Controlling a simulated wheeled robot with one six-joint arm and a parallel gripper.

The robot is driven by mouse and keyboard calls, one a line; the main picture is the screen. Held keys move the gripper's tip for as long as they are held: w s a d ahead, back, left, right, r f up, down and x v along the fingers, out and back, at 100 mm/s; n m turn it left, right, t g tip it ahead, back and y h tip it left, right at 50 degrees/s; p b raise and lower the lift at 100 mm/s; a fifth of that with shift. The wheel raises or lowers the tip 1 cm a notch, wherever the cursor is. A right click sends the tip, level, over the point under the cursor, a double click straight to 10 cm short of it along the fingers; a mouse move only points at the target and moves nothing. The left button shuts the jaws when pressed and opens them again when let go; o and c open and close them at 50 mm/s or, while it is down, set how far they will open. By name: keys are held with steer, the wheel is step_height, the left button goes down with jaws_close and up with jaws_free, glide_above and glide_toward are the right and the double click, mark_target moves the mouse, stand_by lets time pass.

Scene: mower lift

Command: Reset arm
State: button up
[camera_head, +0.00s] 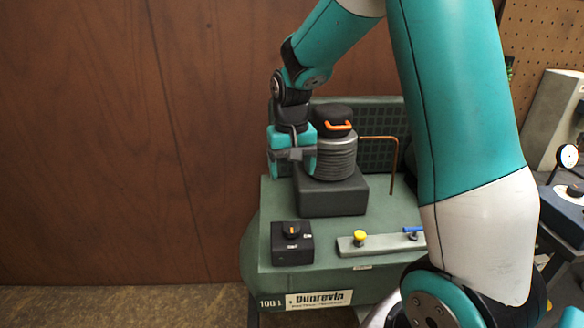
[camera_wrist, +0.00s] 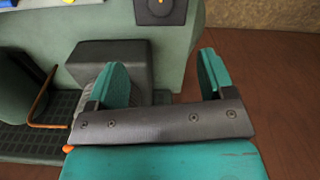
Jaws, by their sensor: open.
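My gripper (camera_head: 292,152) hangs at the end of my teal arm, pointing down, just left of the ribbed grey cylinder (camera_head: 336,160) on the green machine. In the wrist view my gripper (camera_wrist: 158,82) shows two teal fingers spread wide apart with nothing between them. The left finger overlaps the black block (camera_wrist: 135,60) in that view; whether they touch I cannot tell. The ribbed cylinder has a black cap with an orange handle (camera_head: 338,126) and stands on the black block.
On the machine's front are a black box with an orange-marked knob (camera_head: 291,243), a plate with a yellow knob (camera_head: 359,238) and a blue lever (camera_head: 413,230). A bent copper pipe (camera_head: 394,160) rises behind. A brown wall (camera_head: 120,140) stands left; the floor there is clear.

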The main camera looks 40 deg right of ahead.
stand_by(0.5)
steer(key=s+a+r+n+y, duration=0.1)
steer(key=s+a+r+n, duration=0.1)
steer(key=s+a+n, duration=0.2)
steer(key=s+a+r+n+y, duration=0.1)
steer(key=s+a+n, duration=0.3)
steer(key=s+a, duration=0.6)
steer(key=s+a+r+n+y, duration=0.2)
steer(key=s+a+r+n, duration=0.1)
steer(key=s+a, duration=0.5)
steer(key=shift+a+r+n, duration=0.15)
steer(key=shift+r+n, duration=0.25)
steer(key=shift+r, duration=0.15)
